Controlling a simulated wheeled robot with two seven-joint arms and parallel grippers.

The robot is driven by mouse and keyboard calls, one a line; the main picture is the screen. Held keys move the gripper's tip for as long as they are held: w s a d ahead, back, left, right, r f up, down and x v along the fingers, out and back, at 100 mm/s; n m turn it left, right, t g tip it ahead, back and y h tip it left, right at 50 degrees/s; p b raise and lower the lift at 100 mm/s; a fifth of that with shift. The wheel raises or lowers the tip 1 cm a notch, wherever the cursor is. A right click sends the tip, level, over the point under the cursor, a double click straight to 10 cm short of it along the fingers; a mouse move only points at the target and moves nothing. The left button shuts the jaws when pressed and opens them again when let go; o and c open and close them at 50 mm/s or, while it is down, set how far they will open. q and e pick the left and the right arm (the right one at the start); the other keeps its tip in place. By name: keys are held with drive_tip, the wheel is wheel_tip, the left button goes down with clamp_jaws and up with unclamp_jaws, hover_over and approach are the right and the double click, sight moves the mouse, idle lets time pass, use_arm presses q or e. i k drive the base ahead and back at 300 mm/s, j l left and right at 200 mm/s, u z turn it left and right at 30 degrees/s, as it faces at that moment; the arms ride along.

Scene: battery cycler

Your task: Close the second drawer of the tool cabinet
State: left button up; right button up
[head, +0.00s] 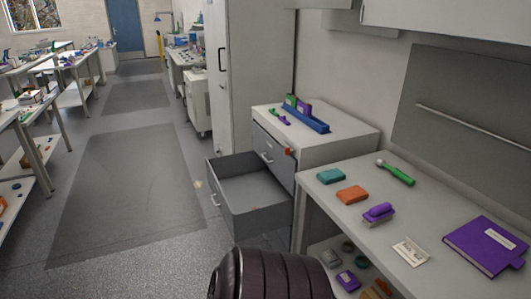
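The white tool cabinet (325,135) stands against the wall, right of the tall white cupboard. Its top drawer (272,152) is shut, with a small handle on its grey front. The drawer below it, the second drawer (262,222), is pulled far out toward the left. It is grey and looks empty, with a handle on its front panel. Neither gripper shows in the head view. A dark ribbed part at the bottom edge seems to be mine and shows no fingers.
A blue tray (306,119) with tools sits on the cabinet top. A workbench (335,190) at right holds sponges, a brush and a purple binder (484,246), with items on its lower shelf. Open floor (130,190) with dark mats lies left of the drawer.

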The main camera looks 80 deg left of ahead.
sight(239, 183)
drive_tip(key=k+u, duration=0.1)
drive_tip(key=u, duration=3.05)
drive_tip(key=z, duration=0.45)
drive_tip(key=i, duration=0.05)
